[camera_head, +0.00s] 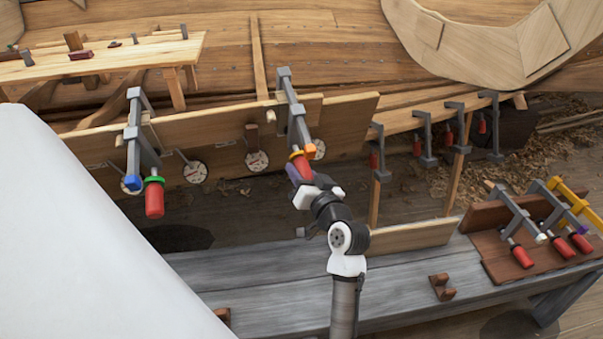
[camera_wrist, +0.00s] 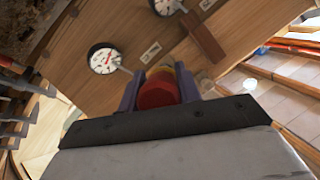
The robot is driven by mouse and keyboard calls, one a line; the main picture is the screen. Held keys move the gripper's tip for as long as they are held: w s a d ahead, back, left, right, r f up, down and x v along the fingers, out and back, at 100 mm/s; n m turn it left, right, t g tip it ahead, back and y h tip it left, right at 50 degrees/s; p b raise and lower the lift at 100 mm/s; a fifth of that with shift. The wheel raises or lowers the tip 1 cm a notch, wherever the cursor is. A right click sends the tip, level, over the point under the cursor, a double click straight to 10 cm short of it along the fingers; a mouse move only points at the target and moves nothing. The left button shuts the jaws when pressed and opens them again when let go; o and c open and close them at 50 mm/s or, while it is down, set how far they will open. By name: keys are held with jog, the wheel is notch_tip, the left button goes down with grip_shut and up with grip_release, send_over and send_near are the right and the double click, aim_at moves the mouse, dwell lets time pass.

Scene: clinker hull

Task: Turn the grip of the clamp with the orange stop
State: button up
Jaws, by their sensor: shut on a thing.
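The clamp with the orange stop (camera_head: 297,154) sits on the upper plank, its grey bar (camera_head: 291,105) running up from the stop. Its red grip (camera_head: 304,166) is between the fingers of my gripper (camera_head: 299,174). In the wrist view the red grip (camera_wrist: 158,94) lies between the two purple fingers of my gripper (camera_wrist: 160,88), which are shut on it. A yellow-orange part shows just beyond the grip there. The lower end of the grip is hidden by my gripper.
Another clamp with a green stop (camera_head: 154,179) and red grip hangs to the left. White dials (camera_head: 257,161) line the plank (camera_head: 345,120). A grey bench (camera_head: 270,278) lies below, with a rack (camera_head: 530,250) of clamps at right. Several clamps hang along the right rail.

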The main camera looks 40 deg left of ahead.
jog(key=o, duration=1)
jog(key=b+v, duration=0.3)
jog(key=v, duration=1)
jog(key=shift+s+d, duration=0.2)
jog(key=shift+d, duration=0.2)
